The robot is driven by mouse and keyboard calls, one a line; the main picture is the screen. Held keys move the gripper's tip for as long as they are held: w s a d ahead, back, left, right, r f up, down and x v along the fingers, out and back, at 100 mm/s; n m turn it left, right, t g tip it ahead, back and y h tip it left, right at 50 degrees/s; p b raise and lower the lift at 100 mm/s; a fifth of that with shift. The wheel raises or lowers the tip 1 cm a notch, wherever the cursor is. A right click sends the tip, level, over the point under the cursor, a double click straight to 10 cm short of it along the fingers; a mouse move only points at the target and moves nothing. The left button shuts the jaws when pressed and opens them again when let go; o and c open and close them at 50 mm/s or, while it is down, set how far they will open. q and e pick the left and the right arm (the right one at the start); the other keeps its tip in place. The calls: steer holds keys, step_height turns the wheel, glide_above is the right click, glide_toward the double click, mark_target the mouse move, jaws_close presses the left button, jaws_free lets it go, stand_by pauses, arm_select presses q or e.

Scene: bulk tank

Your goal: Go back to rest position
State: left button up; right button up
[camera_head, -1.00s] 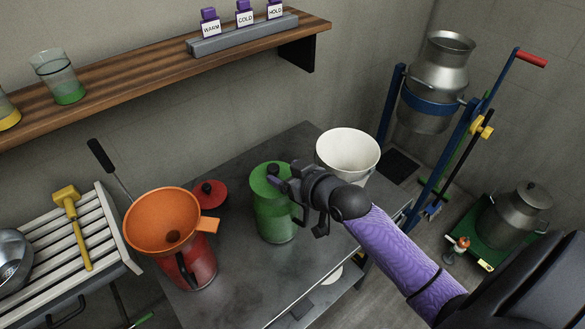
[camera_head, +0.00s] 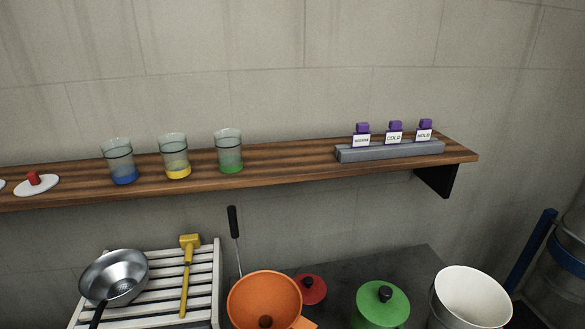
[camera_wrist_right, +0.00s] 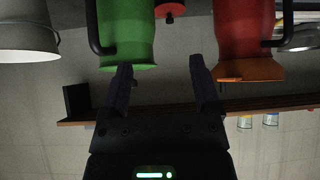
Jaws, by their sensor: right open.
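My right gripper (camera_wrist_right: 160,70) shows only in the right wrist view. Its two fingers are spread with nothing between them. The green can (camera_wrist_right: 130,40) appears upside down beyond the fingers; I cannot tell the exact gap to it. In the head view, the green can's lid (camera_head: 381,304) with a black knob shows at the bottom edge, and no gripper or arm is visible. My left gripper is in neither view.
An orange funnel (camera_head: 264,296), red lid (camera_head: 312,289) and white bucket (camera_head: 471,295) are at the bottom. A wooden shelf (camera_head: 290,166) holds several glasses and labelled purple-topped blocks. A slatted rack (camera_head: 206,283) holds a strainer and yellow mallet.

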steer(key=s+a+g+h, duration=0.25)
steer(key=s+g, duration=0.35)
steer(key=s, duration=0.7)
step_height(320, 180, down, 23)
steer(key=s+b, duration=0.1)
steer(key=b, duration=0.4)
arm_select(q)
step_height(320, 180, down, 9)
steer(key=b, duration=0.4)
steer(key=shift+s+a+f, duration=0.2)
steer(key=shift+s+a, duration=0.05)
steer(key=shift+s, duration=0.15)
arm_select(e)
steer(key=s+d+f+g, duration=0.2)
steer(key=s+d+f, duration=0.1)
steer(key=s+f, duration=1.1)
step_height(320, 180, down, 2)
steer(key=shift+s+f, duration=0.2)
steer(key=shift+y, duration=0.25)
